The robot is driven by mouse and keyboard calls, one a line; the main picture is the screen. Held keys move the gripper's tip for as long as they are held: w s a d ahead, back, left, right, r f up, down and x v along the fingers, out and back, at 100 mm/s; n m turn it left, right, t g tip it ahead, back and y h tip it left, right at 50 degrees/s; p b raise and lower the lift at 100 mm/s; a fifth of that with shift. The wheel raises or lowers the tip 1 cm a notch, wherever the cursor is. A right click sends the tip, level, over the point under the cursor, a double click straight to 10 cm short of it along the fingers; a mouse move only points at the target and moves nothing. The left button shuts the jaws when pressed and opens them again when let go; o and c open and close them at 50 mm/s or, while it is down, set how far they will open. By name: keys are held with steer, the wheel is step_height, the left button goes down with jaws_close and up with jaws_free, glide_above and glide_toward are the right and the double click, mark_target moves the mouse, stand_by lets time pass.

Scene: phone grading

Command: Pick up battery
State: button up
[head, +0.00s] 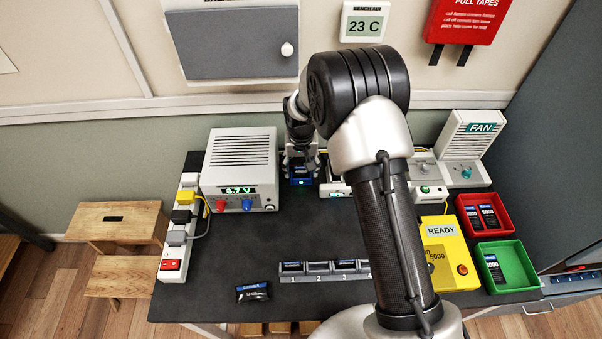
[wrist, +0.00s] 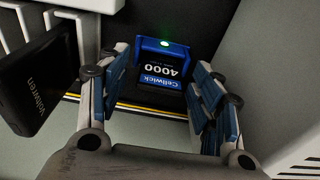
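A black and blue battery (wrist: 160,78) marked Cellwick 4000 sits in a blue cradle (wrist: 165,46) with a lit green light. The cradle also shows in the head view (head: 302,182), at the back of the dark bench. My gripper (wrist: 160,70) is open, its blue-padded fingers left and right of the battery. The wrist view shows dark gaps between the pads and the battery. In the head view my gripper (head: 301,163) is just above the cradle, and my arm hides part of the bench right of it. The battery's lower end is not clearly visible.
A black Voltwren item (wrist: 38,85) is close to the left finger. A power supply box (head: 240,165) stands left of the cradle. A slotted rack (head: 325,271), a loose dark pack (head: 252,291), a yellow READY box (head: 440,232), and red (head: 466,216) and green (head: 520,283) trays holding batteries are nearer.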

steer(key=c, duration=1.1)
